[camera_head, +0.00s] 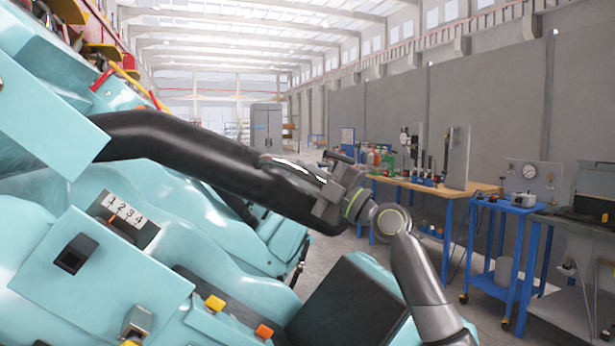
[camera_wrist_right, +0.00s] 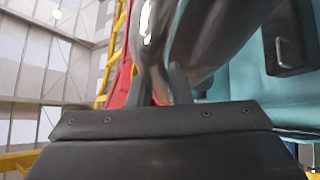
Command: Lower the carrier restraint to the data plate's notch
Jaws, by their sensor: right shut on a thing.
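The carrier restraint (camera_head: 185,140) is a thick black padded bar. In the head view it runs from a teal housing at the left down to the right, with a shiny metal grab bar (camera_head: 290,166) near its right end. My right gripper (camera_head: 322,178) is shut on that grab bar; the right wrist view shows the metal bar (camera_wrist_right: 152,45) between the two fingers (camera_wrist_right: 166,85). The data plate (camera_head: 124,212), marked 1 2 3 4, sits on the teal body below the restraint, apart from it. I cannot make out its notch clearly. My left gripper is out of view.
Teal seat shells (camera_head: 190,215) fill the left side, close under the restraint. A wooden workbench (camera_head: 430,185) and a blue cart (camera_head: 500,204) stand at the right.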

